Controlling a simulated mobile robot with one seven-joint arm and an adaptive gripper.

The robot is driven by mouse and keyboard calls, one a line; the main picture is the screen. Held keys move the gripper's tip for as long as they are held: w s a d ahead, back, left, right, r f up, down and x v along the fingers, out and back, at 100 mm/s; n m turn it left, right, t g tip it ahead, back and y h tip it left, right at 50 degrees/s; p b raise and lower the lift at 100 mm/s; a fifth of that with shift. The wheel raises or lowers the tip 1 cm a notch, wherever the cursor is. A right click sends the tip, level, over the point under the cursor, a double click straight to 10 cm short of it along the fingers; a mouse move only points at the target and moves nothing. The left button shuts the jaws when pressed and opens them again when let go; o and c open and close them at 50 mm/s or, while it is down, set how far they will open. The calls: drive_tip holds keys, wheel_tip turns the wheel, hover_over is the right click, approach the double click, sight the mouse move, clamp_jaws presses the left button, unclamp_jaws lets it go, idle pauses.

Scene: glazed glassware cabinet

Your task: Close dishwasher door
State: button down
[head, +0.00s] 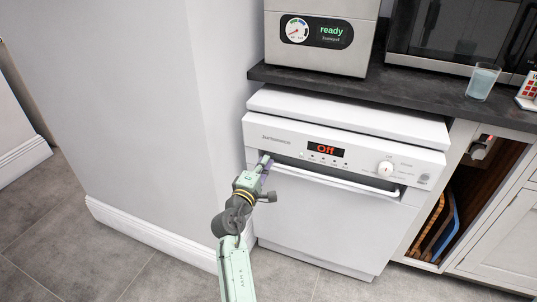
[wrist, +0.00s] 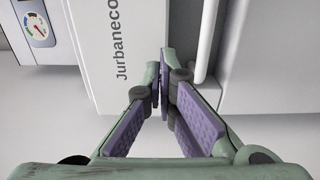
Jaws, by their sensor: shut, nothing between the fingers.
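The white dishwasher (head: 345,165) stands under the dark counter in the head view. Its door (head: 320,215) looks upright and flush, or nearly so; I cannot tell whether it is latched. Its display reads "Off". A white bar handle (head: 335,181) crosses the top of the door, and its end also shows in the wrist view (wrist: 204,40). My gripper (head: 266,161) is at the left end of the handle, by the control panel. In the wrist view my gripper (wrist: 164,82) has its purple-padded fingertips together, empty, beside the handle; contact is unclear.
A grey wall (head: 150,110) stands close on the left of my arm. An appliance reading "ready" (head: 320,35), a microwave (head: 455,35) and a glass (head: 481,82) stand on the counter (head: 425,95). An open cubby (head: 455,205) holds boards. Floor in front is clear.

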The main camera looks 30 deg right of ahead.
sight(272, 151)
drive_tip(key=shift+x, duration=1.65)
drive_tip(key=shift+p, duration=0.3)
